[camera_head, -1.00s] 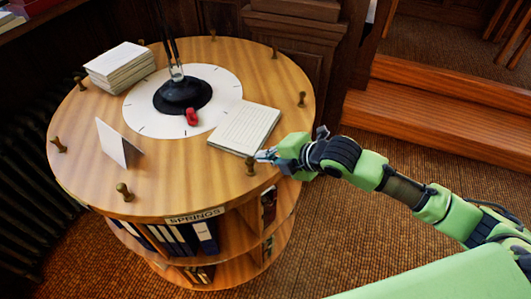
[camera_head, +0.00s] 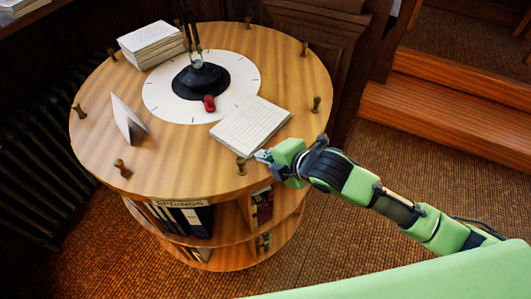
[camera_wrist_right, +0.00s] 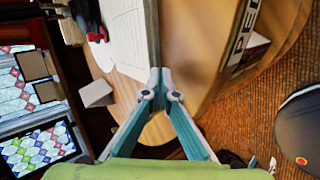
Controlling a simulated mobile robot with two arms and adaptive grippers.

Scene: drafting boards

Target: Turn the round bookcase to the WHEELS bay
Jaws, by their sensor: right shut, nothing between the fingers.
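The round wooden bookcase (camera_head: 180,160) stands on the floor with brass pegs around its top rim. Its SPRINGS label (camera_head: 180,204) is on the front, left of centre, above dark binders. A bay with other books shows to the right of it. My right gripper (camera_head: 262,156) is at the near right rim, close beside a brass peg (camera_head: 241,165); I cannot tell whether they touch. In the right wrist view the fingers (camera_wrist_right: 159,82) are shut and empty, and part of a label (camera_wrist_right: 245,35) with "EE" shows on the bookcase side. My left gripper is out of view.
On the top are a paper stack (camera_head: 152,44), a notepad (camera_head: 250,124), a folded white card (camera_head: 127,118), and a black-based stand (camera_head: 200,80) with a red piece (camera_head: 209,103) on a white disc. Wooden steps (camera_head: 440,115) rise at right. A radiator (camera_head: 40,165) is at left.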

